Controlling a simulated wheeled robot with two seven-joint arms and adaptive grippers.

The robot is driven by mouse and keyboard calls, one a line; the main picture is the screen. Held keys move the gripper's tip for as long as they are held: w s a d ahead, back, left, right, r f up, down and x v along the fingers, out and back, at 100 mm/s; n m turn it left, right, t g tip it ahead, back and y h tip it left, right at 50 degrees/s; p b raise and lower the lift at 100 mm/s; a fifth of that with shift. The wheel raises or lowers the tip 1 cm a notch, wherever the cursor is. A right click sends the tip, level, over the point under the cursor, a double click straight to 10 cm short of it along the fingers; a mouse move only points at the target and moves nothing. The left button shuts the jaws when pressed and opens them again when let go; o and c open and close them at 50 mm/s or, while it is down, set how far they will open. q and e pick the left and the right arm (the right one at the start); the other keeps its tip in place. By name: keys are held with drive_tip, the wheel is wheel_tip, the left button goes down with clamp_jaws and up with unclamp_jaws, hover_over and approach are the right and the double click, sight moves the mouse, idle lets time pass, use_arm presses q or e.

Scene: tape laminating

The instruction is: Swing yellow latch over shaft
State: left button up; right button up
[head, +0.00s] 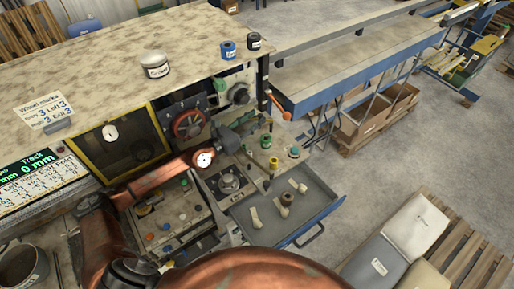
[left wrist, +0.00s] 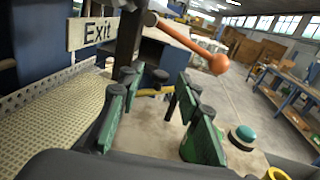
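My left gripper (head: 243,123) reaches to the right end of the machine, below the black handwheel. In the left wrist view the left gripper (left wrist: 158,92) is open, with its green-padded fingers spread apart. A yellow bar (left wrist: 152,92), which looks like the latch, shows beyond and between the fingers; I cannot tell whether they touch it. A dark rounded end (left wrist: 160,76) just above the bar may be the shaft. The latch's exact position relative to the shaft is unclear. My right gripper is not in view.
A green button (left wrist: 243,134) stands at the right. An open grey drawer (head: 318,207) holds small parts below. A red handwheel (head: 188,124) is on the machine front.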

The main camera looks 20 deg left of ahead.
use_arm(q)
drive_tip(key=b+v, duration=0.1)
drive_tip(key=v, duration=0.3)
drive_tip(key=b+v, duration=0.2)
drive_tip(key=v, duration=0.2)
drive_tip(key=shift+s+f, duration=0.15)
drive_tip(key=shift+f, duration=0.1)
drive_tip(key=s+d+r+n+t+h+p, duration=0.3)
drive_tip(key=s+d+r+n+p, duration=0.5)
drive_tip(key=s+d+r, duration=0.4)
drive_tip(key=shift+s+r+n+t, duration=0.4)
drive_tip(key=shift+s+r+n, duration=0.2)
drive_tip(key=shift+s+r, duration=1.7)
